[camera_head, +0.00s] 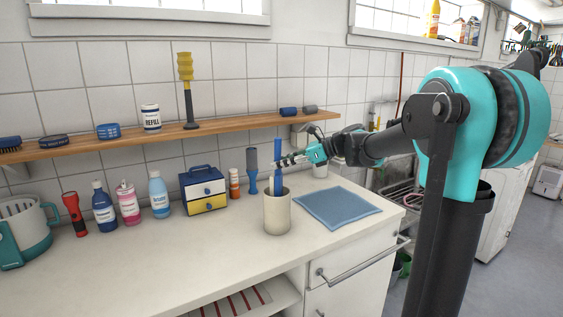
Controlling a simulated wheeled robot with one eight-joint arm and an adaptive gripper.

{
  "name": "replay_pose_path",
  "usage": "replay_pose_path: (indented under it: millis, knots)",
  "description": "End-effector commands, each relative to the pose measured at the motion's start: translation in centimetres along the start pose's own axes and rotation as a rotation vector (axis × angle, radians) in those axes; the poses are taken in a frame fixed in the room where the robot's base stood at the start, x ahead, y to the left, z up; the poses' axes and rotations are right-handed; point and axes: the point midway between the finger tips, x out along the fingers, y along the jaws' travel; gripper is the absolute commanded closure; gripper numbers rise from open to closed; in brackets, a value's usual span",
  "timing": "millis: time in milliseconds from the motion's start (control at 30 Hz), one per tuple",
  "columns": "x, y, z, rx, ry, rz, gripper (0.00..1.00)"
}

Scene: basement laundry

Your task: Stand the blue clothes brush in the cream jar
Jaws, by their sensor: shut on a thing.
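The blue clothes brush (278,178) is upright, with its lower end at the mouth of the cream jar (277,215). The jar's rim hides its bottom, so I cannot tell how deep it reaches or whether it touches the jar. My gripper (279,161) is shut on the brush above the jar, reaching in from the right. The jar stands upright on the white counter.
A blue-and-grey brush-like item (252,171) stands behind the jar, beside an orange bottle (234,183). A small drawer box (203,190) is left of these. A folded blue cloth (338,206) lies right of the jar. A wooden shelf (220,127) runs above. The front counter is clear.

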Motion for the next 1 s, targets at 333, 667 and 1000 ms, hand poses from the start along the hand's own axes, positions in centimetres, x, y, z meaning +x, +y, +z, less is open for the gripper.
replay_pose_path:
  millis: [333, 667, 1000]
  knots:
    - [0.0, 0.0, 0.0, 0.000, 0.000, 0.000, 0.58]
    - [-0.1, 0.0, 0.0, 0.000, 0.000, 0.000, 0.56]
    - [-5.2, -0.1, 0.0, 0.002, 0.000, -0.005, 0.56]
